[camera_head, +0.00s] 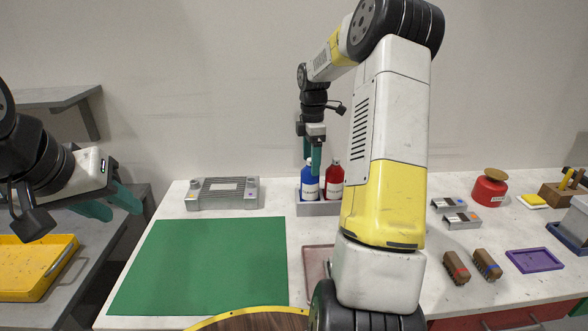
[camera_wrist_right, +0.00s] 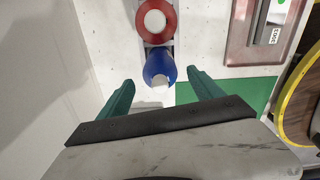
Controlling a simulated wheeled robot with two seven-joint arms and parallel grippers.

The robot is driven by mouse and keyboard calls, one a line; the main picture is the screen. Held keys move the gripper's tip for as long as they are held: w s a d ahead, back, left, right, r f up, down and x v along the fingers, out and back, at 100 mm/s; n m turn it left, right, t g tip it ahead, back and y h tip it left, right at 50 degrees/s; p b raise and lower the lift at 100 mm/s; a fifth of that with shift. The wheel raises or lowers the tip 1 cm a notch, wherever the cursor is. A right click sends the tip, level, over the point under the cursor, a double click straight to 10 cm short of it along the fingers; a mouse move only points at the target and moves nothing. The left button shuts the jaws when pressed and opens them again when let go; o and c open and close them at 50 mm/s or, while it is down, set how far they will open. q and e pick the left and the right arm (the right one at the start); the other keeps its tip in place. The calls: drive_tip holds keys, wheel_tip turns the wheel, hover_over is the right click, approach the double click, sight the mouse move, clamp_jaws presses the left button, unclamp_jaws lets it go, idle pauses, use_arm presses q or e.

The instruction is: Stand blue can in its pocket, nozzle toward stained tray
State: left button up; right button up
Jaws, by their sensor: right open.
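The blue can (camera_head: 310,180) stands upright in a grey holder (camera_head: 318,209), next to a red can (camera_head: 335,180). My right gripper (camera_head: 313,168) is directly above the blue can, pointing down. In the right wrist view its open fingers (camera_wrist_right: 163,92) lie either side of the blue can (camera_wrist_right: 160,66), apart from it. Which way the nozzle points is hard to tell. A pinkish-brown tray, perhaps the stained one, is partly hidden behind my right arm (camera_head: 315,262); it shows in the wrist view (camera_wrist_right: 238,48). My left gripper (camera_head: 112,204) is open and empty at the left.
A green mat (camera_head: 205,265) covers the table's left part. A grey metal jig (camera_head: 222,193) stands behind it. A round wooden disc with yellow rim (camera_head: 255,320) is in front. Brushes (camera_head: 456,268), a purple tray (camera_head: 535,260) and a red tin (camera_head: 489,190) are at right.

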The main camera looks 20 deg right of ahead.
wheel_tip(320, 180, up, 5)
drive_tip(key=shift+a+f, duration=0.1)
drive_tip(key=shift+f, duration=0.1)
drive_tip(key=s+a+r+m+t, duration=0.2)
drive_tip(key=s+a+r+m, duration=0.35)
drive_tip(key=s, duration=0.35)
drive_tip(key=s+a+r+m+t, duration=0.2)
drive_tip(key=s+a+r+m, duration=0.35)
drive_tip(key=s, duration=0.35)
drive_tip(key=s+a+f+m+t+y, duration=0.2)
drive_tip(key=s+a+m, duration=0.2)
drive_tip(key=s, duration=0.6)
drive_tip(key=shift+s+m, duration=0.2)
drive_tip(key=shift+m, duration=0.5)
drive_tip(key=shift+f, duration=0.1)
